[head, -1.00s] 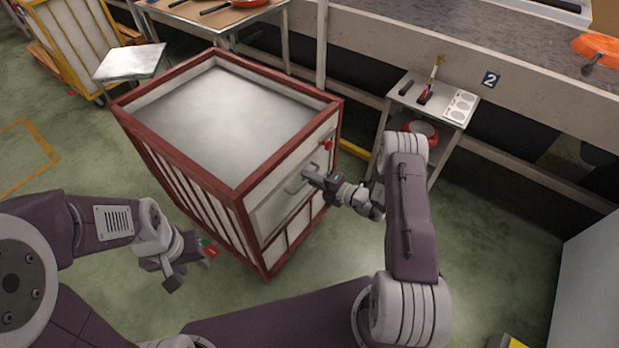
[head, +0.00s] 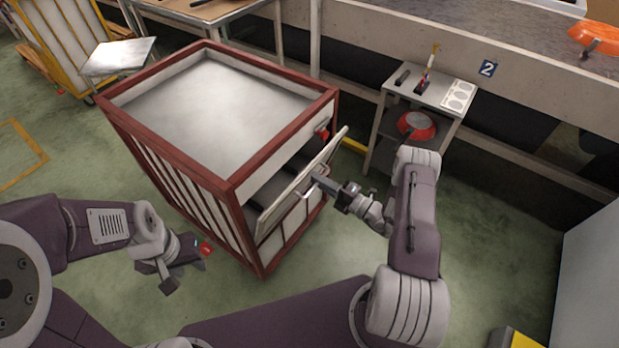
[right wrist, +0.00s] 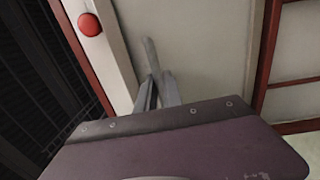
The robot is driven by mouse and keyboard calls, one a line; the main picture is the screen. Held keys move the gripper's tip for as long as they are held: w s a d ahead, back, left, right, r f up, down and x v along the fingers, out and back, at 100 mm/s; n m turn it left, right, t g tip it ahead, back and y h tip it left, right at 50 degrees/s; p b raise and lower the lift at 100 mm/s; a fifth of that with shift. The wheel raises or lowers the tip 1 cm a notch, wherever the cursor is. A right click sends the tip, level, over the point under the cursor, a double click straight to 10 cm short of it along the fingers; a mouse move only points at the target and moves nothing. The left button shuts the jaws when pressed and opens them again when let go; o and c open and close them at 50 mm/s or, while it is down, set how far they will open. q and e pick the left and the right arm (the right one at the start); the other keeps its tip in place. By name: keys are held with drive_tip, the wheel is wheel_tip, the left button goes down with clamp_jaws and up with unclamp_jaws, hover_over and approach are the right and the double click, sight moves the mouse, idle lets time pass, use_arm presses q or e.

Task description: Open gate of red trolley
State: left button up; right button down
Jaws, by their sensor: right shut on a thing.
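The red trolley (head: 222,190) stands in the middle of the head view, with a red frame and pale panels. Its gate (head: 292,196) is tilted outward at the top, and a dark gap shows behind it. My right gripper (head: 317,181) is shut on the gate's handle (head: 304,191). In the right wrist view the fingers (right wrist: 158,90) close around the grey handle (right wrist: 150,55) against the pale panel.
A small side table (head: 436,93) with tools on top and a red pan (head: 416,125) below stands right of the trolley. A long counter (head: 400,40) runs behind. A yellow trolley (head: 88,52) is at upper left. Green floor is free in front.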

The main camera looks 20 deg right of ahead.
drive_tip(key=s+d+f+b, duration=0.3)
drive_tip(key=s+f+b, duration=0.1)
drive_tip(key=f+b, duration=0.2)
drive_tip(key=s+d+f+t+y+b, duration=0.1)
drive_tip(key=s+d+f+b, duration=0.3)
drive_tip(key=f+b, duration=0.3)
drive_tip(key=shift+s+f+b, duration=0.3)
drive_tip(key=shift+s+f, duration=0.1)
drive_tip(key=shift+f, duration=0.8)
drive_tip(key=c, duration=1.5)
unclamp_jaws()
